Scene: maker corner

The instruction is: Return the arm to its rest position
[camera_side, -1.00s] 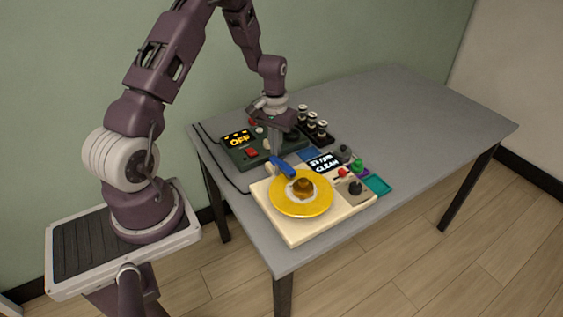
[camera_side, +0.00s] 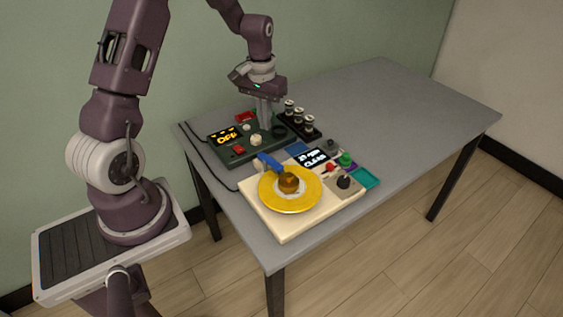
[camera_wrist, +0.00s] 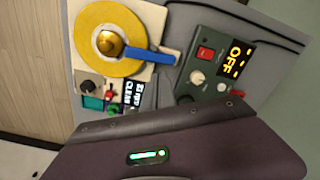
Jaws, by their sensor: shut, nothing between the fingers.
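My gripper (camera_side: 264,127) is shut and empty. In the side view it points down, with its fingertips in front of or above the dark green control box (camera_side: 240,155). The arm reaches out over the table, raised and bent. A yellow disc (camera_side: 272,203) with a brown-gold dome (camera_side: 289,182) sits on a cream base (camera_side: 284,228). A blue bar (camera_side: 269,163) lies at the disc's edge, apart from my gripper.
The green box's display (camera_side: 227,138) reads OFF. A dark rack (camera_side: 306,132) of several small jars stands behind it. The cream base has a small screen (camera_side: 313,158), knobs and a teal tray (camera_side: 366,178). The grey table's right side (camera_side: 420,115) is clear.

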